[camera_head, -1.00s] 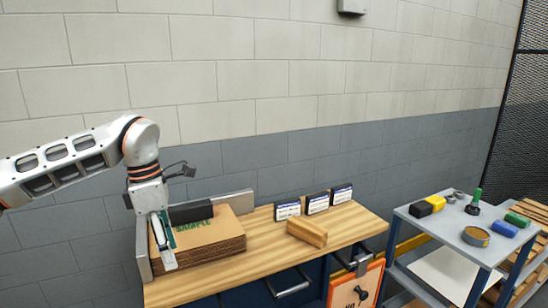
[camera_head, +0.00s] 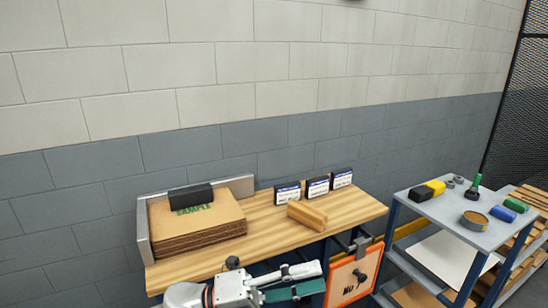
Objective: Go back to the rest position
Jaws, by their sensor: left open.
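My left gripper (camera_head: 308,279) is low in the picture, in front of the wooden bench (camera_head: 255,247). Its fingers point right, are open and hold nothing that I can see. A stack of brown cardboard blanks (camera_head: 197,225) marked "SAMPLE" lies at the bench's left end, apart from the gripper. A black block (camera_head: 190,197) rests on top of the stack. My right gripper is not in view.
A metal corner fence (camera_head: 143,235) borders the stack. A wooden block (camera_head: 307,215) and three label boxes (camera_head: 317,187) stand on the bench. An orange-framed sign (camera_head: 354,279) hangs in front. A grey cart (camera_head: 440,209) with tools stands at right.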

